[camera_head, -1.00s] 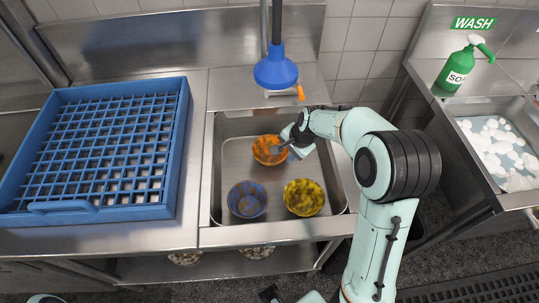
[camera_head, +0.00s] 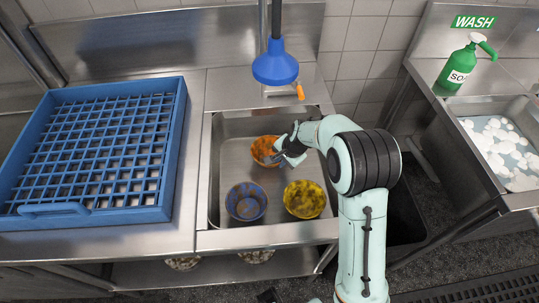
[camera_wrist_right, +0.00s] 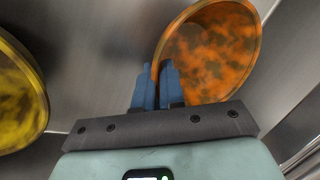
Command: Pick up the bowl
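Three dirty bowls are in the metal sink (camera_head: 226,125). The orange bowl (camera_head: 262,146) is at the back, the blue bowl (camera_head: 246,203) at front left and the yellow bowl (camera_head: 305,199) at front right. My right gripper (camera_head: 281,154) is at the orange bowl. In the right wrist view, the two blue fingers (camera_wrist_right: 157,80) are close together with the rim of the orange bowl (camera_wrist_right: 212,50) between them, one finger inside and one outside. The yellow bowl (camera_wrist_right: 18,95) shows at the left edge there. My left gripper is not in view.
A blue dish rack (camera_head: 95,205) stands on the counter left of the sink. A blue spray head (camera_head: 275,68) hangs above the sink's back edge. At right are a green soap bottle (camera_head: 461,66) and a foamy wash basin (camera_head: 505,150). More bowls sit on the shelf below.

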